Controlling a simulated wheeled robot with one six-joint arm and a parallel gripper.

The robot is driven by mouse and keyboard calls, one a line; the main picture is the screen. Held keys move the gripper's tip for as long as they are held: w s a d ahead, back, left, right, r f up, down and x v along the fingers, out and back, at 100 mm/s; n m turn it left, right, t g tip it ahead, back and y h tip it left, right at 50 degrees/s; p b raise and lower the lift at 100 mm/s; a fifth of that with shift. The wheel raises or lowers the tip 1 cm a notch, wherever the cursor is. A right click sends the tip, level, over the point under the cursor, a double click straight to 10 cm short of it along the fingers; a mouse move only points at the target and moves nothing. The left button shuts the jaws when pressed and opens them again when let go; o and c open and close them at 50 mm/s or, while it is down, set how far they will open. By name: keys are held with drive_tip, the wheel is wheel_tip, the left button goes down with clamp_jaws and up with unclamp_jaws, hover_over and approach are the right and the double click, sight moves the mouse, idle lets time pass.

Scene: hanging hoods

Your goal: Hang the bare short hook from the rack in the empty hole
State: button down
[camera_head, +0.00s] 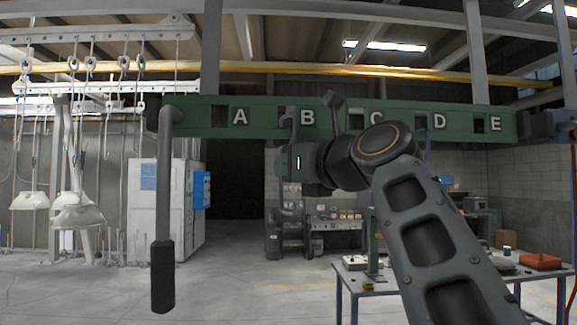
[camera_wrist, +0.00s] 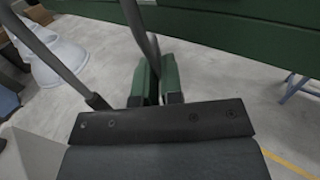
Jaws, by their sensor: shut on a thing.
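The green beam (camera_head: 262,130) runs across the head view with letters A to E and a dark square hole left of each letter. The hole left of A (camera_head: 219,115) looks empty, as do those by D (camera_head: 420,122) and E (camera_head: 479,123). A grey hook (camera_head: 290,117) stands upright with its bent top at the hole by B; I cannot tell whether it is seated in it. My gripper (camera_head: 281,161) is shut on its shank below the beam. In the wrist view the shank (camera_wrist: 150,50) runs between the green fingertips (camera_wrist: 157,82).
A grey lever with a dark grip (camera_head: 163,270) hangs at the beam's left end, and shows at left in the wrist view (camera_wrist: 62,58). White hoods (camera_head: 78,212) hang farther left. A table (camera_head: 400,278) stands at lower right. My arm covers part of the beam near C.

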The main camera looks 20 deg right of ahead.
drive_tip(key=shift+f+b, duration=0.65)
drive_tip(key=shift+f, duration=0.3)
drive_tip(key=c, duration=1.2)
unclamp_jaws()
drive_tip(key=shift+s+d, duration=0.3)
drive_tip(key=shift+s, duration=0.3)
drive_tip(key=b+v, duration=0.2)
drive_tip(key=v, duration=1)
drive_tip(key=shift+s, duration=0.3)
